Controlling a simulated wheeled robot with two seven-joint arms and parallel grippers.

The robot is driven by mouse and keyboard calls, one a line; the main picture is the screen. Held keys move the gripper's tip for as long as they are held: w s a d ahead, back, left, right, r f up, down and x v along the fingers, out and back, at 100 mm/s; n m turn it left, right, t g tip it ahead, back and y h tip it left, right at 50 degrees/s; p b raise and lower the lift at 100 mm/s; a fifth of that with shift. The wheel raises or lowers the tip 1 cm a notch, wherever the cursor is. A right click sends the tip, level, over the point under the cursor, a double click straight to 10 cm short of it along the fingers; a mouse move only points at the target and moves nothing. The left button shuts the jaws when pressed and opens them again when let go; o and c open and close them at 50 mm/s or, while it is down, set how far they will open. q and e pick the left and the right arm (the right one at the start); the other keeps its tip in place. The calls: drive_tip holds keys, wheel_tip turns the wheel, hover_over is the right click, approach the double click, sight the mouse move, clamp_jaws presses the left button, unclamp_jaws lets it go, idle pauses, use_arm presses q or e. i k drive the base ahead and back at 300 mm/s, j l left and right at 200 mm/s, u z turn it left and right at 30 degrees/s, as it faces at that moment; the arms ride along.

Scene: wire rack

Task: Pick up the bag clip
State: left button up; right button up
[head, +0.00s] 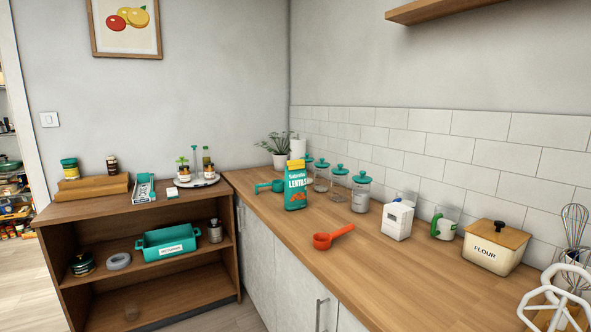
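I cannot make out a bag clip for certain in the head view. A yellow and teal bag of lentils (296,186) stands upright on the wooden counter (375,277), close to its corner. A small pale green and white item (172,192) lies on top of the wooden shelf unit, too small to identify. A teal tray (144,188) with small contents I cannot tell apart lies beside it. Neither of my grippers is in view.
A red scoop (332,237) and a teal scoop (269,186) lie on the counter. Teal-lidded jars (361,193), a white carton (397,221), a flour box (494,247) and whisks (574,225) stand along the wall. The counter's front middle is clear. The shelf unit holds a teal bin (167,242).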

sight(294, 164)
drive_tip(key=z, duration=0.45)
drive_tip(key=i+j+z, duration=0.2)
drive_tip(key=z, duration=0.25)
drive_tip(key=i+j+z, duration=0.1)
drive_tip(key=j+z, duration=0.35)
drive_tip(key=i+j+z, duration=0.1)
drive_tip(key=j+z, duration=0.35)
drive_tip(key=l, duration=0.1)
